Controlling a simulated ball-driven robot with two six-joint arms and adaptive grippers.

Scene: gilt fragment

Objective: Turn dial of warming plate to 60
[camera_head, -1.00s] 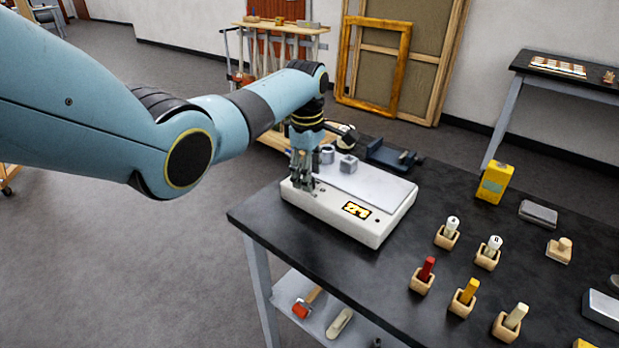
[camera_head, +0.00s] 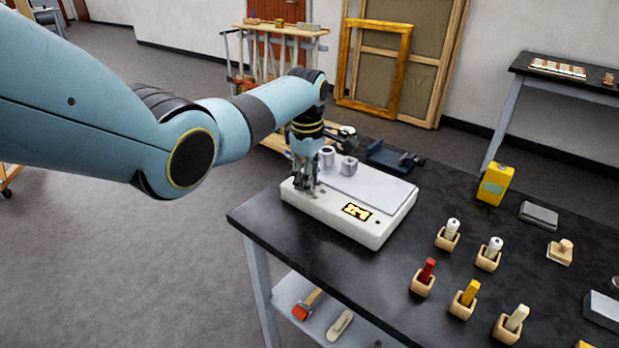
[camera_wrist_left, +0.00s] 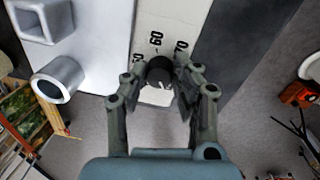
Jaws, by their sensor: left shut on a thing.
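The warming plate (camera_head: 335,212) is a white box with a grey top, near the left edge of the black table. My left gripper (camera_head: 305,188) points down at the plate's left end and is shut on the dial, one finger on each side. The dial's pointer setting is unclear. My right gripper is out of view.
Two small grey hollow pieces (camera_head: 348,165) stand on the plate's top. A dark device (camera_head: 390,156) lies behind it.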

